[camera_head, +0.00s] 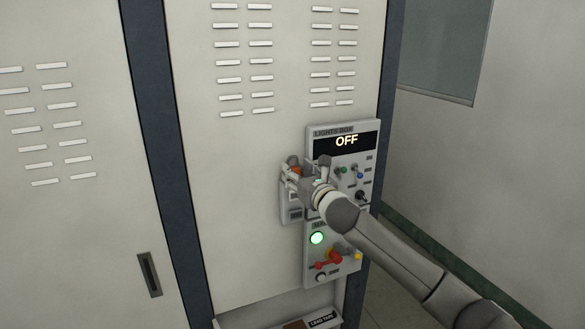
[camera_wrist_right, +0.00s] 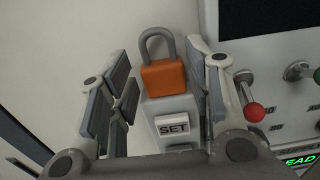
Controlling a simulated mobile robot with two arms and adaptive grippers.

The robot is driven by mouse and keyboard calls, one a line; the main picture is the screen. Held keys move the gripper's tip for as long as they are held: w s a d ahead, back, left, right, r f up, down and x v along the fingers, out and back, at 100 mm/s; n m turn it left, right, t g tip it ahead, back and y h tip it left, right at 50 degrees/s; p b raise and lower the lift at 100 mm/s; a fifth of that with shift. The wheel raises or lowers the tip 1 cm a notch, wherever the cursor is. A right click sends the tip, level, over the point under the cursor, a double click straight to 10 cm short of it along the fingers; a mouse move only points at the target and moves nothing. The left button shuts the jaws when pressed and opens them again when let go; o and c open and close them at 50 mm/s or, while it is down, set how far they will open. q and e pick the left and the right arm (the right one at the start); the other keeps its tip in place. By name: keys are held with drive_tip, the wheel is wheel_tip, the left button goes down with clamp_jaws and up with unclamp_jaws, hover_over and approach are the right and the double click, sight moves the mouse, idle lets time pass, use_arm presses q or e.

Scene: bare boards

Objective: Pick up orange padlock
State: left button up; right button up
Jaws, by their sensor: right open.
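The orange padlock (camera_wrist_right: 163,77) has a grey shackle and sits upright on top of a small grey box marked SET (camera_wrist_right: 172,127) in the right wrist view. My right gripper (camera_wrist_right: 160,92) is open, with one finger on each side of the padlock. Neither finger visibly touches it. In the head view, a bit of the orange padlock (camera_head: 296,171) shows beside my right gripper (camera_head: 291,173), which hides most of it. My left gripper is in neither view.
A grey panel with an OFF display (camera_head: 346,141) and several switches is just right of the gripper. A red-tipped lever (camera_wrist_right: 253,111) stands close to the right finger. Below is a panel with a green light (camera_head: 317,238). Vented cabinet doors (camera_head: 240,160) fill the left.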

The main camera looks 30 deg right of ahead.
sight(290, 164)
drive_tip(key=shift+w+d+p, duration=0.1)
drive_tip(key=shift+w+p, duration=0.25)
drive_tip(key=shift+w, duration=1.15)
drive_tip(key=shift+s, duration=0.1)
drive_tip(key=shift+c, duration=0.3)
drive_tip(key=c, duration=0.6)
drive_tip(key=shift+r, duration=0.15)
drive_tip(key=shift+c, duration=0.2)
